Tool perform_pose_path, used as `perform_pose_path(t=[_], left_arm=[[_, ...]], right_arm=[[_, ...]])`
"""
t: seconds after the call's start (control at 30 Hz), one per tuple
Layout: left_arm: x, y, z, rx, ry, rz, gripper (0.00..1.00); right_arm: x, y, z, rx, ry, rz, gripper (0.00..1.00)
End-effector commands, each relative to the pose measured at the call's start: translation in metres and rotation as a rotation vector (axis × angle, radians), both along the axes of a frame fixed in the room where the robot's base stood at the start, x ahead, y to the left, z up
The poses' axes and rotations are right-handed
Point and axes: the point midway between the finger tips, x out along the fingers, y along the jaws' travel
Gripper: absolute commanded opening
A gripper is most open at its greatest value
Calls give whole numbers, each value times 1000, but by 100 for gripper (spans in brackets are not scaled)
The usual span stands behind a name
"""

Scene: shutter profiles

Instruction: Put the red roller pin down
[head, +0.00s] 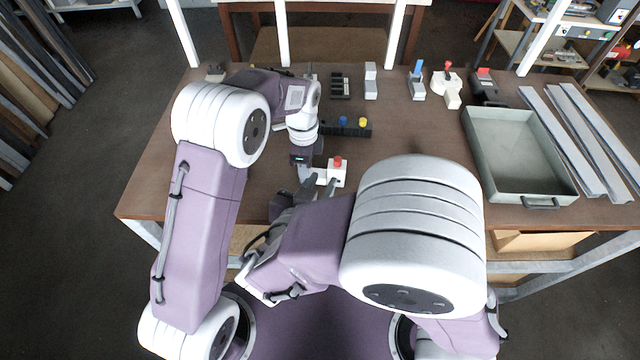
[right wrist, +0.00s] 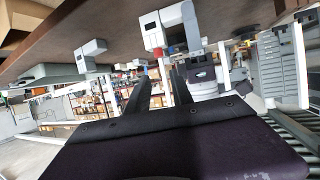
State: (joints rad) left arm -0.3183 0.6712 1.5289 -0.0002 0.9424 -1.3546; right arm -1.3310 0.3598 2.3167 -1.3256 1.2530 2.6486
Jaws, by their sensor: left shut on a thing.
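The red roller pin (head: 337,161) stands upright on a small white block (head: 338,176) near the table's front edge, with only its red top clearly visible. In the right wrist view the red pin (right wrist: 157,52) shows just beyond my right fingertips, against the white block (right wrist: 153,30). My left gripper (head: 318,177) is shut at the block's left side, apparently on the white block; its contact is partly hidden. My right gripper (head: 312,188) is close in front of the block. Its two dark fingers (right wrist: 158,78) are apart, with nothing visible between them.
A dark rack (head: 345,131) with a blue and a yellow pin stands behind the block. Several small fixtures line the table's back. A grey tray (head: 478,122) and long metal profiles (head: 570,140) lie on the right. Bare table lies between block and tray, partly hidden by my right arm.

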Motion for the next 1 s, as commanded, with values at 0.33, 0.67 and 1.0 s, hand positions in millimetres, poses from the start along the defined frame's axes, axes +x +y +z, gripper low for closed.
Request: perform_pose_path(t=[0.33, 0.67, 1.0], left_arm=[[0, 0, 0, 0, -1, 0, 0], [0, 0, 0, 0, -1, 0, 0], [0, 0, 0, 0, -1, 0, 0]], right_arm=[[-9, 3, 4, -1, 0, -1, 27], [-10, -86, -35, -204, 366, -166, 27], [-78, -171, -103, -31, 1164, -24, 27]])
